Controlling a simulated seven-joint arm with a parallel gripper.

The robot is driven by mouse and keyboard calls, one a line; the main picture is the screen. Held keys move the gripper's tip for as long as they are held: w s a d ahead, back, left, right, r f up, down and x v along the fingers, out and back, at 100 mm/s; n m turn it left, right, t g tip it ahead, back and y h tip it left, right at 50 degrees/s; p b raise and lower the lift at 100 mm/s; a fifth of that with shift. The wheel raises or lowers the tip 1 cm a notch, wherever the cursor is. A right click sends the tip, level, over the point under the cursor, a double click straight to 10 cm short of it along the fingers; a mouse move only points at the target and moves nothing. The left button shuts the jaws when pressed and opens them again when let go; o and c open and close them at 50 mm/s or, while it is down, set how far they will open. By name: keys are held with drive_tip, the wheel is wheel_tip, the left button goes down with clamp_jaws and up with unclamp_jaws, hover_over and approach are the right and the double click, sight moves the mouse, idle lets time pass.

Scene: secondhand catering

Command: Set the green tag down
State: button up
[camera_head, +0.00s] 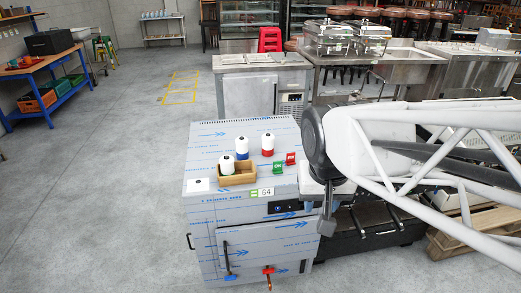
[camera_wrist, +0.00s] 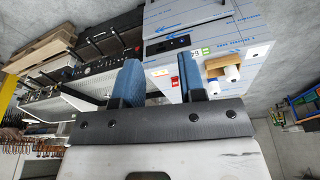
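The green tag (camera_head: 278,168) stands on top of the film-wrapped steel cabinet (camera_head: 215,207), just left of a red tag (camera_head: 291,158). My gripper (camera_head: 327,222) hangs at the cabinet's right front edge, to the right of both tags and apart from them. In the wrist view its two blue fingers (camera_wrist: 160,68) are spread with a gap between them, and no tag is seen held. The red tag also shows there (camera_wrist: 205,51), beside the right finger. I cannot make out the green tag in that view.
A wooden box (camera_head: 238,174) holding a white bottle stands left of the tags. A blue-and-white bottle (camera_head: 242,148) and a red-and-white bottle (camera_head: 267,145) stand behind. A "64" label (camera_head: 266,192) is at the front edge. A white card (camera_head: 198,185) lies at left.

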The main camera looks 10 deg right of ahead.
drive_tip(key=w+m+h, duration=0.1)
drive_tip(key=w+m, duration=0.3)
drive_tip(key=w, duration=0.9)
drive_tip(key=m+g+h, duration=0.2)
drive_tip(key=m+h, duration=0.1)
drive_tip(key=m, duration=0.9)
approach(278, 167)
drive_tip(key=d+f, duration=0.1)
drive_tip(key=d, duration=0.1)
drive_tip(key=shift+w+a, duration=0.2)
drive_tip(key=shift+w, duration=0.25)
drive_tip(key=shift+f, duration=0.1)
drive_tip(key=shift+x, duration=1.25)
drive_tip(key=shift+f, duration=0.1)
